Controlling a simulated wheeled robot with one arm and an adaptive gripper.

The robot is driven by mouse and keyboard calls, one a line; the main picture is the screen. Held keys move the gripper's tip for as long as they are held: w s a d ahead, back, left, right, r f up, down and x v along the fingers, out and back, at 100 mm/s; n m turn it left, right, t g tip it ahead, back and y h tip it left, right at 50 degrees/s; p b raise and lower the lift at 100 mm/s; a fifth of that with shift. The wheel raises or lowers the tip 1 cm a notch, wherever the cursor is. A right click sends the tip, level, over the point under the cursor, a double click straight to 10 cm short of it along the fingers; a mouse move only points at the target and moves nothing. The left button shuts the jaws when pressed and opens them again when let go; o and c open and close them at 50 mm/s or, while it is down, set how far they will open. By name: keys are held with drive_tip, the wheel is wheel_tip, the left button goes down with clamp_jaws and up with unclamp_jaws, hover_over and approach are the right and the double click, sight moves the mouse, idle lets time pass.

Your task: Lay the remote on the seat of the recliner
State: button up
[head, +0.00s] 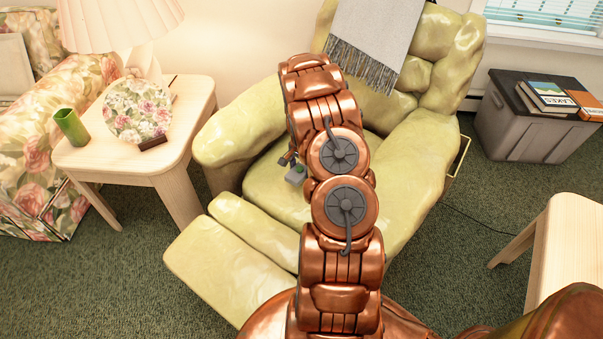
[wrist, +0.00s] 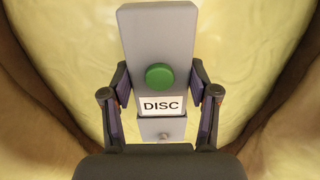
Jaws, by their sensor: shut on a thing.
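The remote (wrist: 158,45) is a grey bar with a green round button and a white label reading "DISC". My gripper (wrist: 161,90) is shut on it, one finger on each side, in the wrist view. The remote is over the seat (head: 262,183), which fills the background of the wrist view. I cannot tell whether the remote touches it. My arm hides much of the seat and most of my gripper.
A grey fringed blanket (head: 375,40) hangs over the backrest. A side table (head: 185,110) with a lamp, a floral plate and a green cup stands to the left. A grey bin (head: 520,135) with books is at the right. A wooden table (head: 565,240) stands at the lower right.

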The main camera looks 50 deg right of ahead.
drive_tip(key=shift+f, duration=1.4)
drive_tip(key=shift+f, duration=0.1)
drive_tip(key=o, duration=1.3)
drive_tip(key=shift+o, duration=0.2)
drive_tip(key=shift+r, duration=0.2)
